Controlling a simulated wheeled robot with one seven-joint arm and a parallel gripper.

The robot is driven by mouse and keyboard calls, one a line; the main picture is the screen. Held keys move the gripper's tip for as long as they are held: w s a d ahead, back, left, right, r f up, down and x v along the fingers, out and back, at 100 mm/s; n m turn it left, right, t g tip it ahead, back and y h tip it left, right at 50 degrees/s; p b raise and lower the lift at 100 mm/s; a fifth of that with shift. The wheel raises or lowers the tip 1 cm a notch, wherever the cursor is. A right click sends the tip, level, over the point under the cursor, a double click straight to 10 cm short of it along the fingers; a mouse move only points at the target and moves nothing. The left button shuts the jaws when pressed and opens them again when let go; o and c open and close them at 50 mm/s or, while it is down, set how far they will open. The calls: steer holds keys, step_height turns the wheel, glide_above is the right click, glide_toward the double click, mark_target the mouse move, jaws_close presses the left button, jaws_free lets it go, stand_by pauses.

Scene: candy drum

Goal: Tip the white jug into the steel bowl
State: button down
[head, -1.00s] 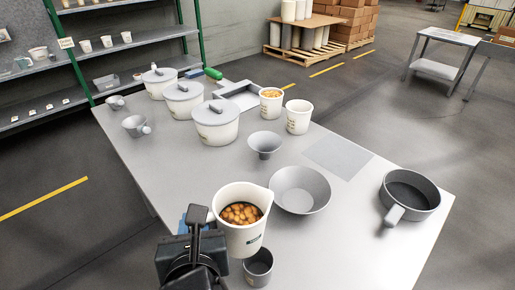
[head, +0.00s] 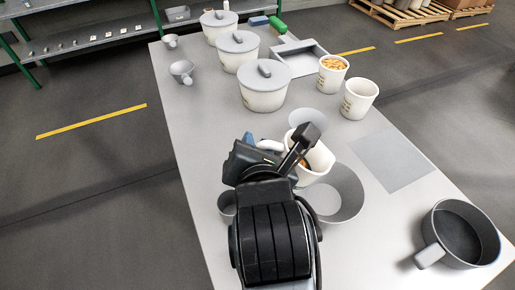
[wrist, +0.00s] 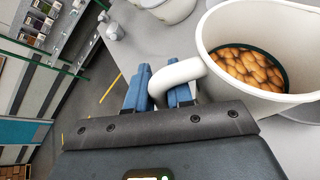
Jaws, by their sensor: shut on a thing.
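My gripper (wrist: 160,90) is shut on the jug's white handle, with a blue finger on each side. The wrist view shows the jug (wrist: 215,45) from above its mouth, with orange-brown candies (wrist: 245,68) still inside, well below the rim. The visible part of the bowl's inside looks empty; its near-left side is hidden.
A steel funnel (head: 305,116) stands behind the jug, partly hidden. A small grey cup (head: 227,203) is left of my arm. A dark pan (head: 460,235) is at right. Lidded white pots (head: 262,98) and two white cups (head: 358,100) stand farther back. A flat grey square (head: 392,162) lies clear.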

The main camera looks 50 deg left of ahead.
steer(key=shift+w+d+f+m+g+b, duration=0.25)
steer(key=shift+f+m+b, duration=0.2)
steer(key=shift+b, duration=0.4)
steer(key=shift+f+m+y, duration=0.2)
steer(key=shift+m+y, duration=0.15)
steer(key=shift+y, duration=0.05)
steer(key=shift+w+d+r+m+g+y+p, duration=0.15)
steer(key=shift+w+r+m+g+y+p, duration=0.15)
steer(key=shift+r+m+g, duration=0.25)
steer(key=shift+w+d+r+m+p, duration=0.35)
steer(key=shift+r+p, duration=0.1)
steer(key=shift+r, duration=0.1)
steer(key=shift+w+d+f+m+g+y+b, duration=0.25)
steer(key=shift+f+m+y+b, duration=0.2)
steer(key=shift+b, duration=0.5)
steer(key=shift+w+d+f+m+g+y+b, duration=0.25)
steer(key=shift+w+d+m+y+b, duration=0.25)
steer(key=shift+b, duration=0.5)
steer(key=w+d+m+b, duration=0.1)
steer(key=b, duration=0.1)
steer(key=w+d+r+m+y+b, duration=0.1)
steer(key=w+m+b, duration=0.1)
steer(key=shift+w+d+r+g+y, duration=0.15)
steer(key=shift+g+y, duration=0.1)
steer(key=shift+g, duration=0.15)
steer(key=shift+w+d+r+m+y+b, duration=0.3)
steer(key=shift+w+d+m+y+b, duration=0.1)
steer(key=shift+w+m, duration=0.1)
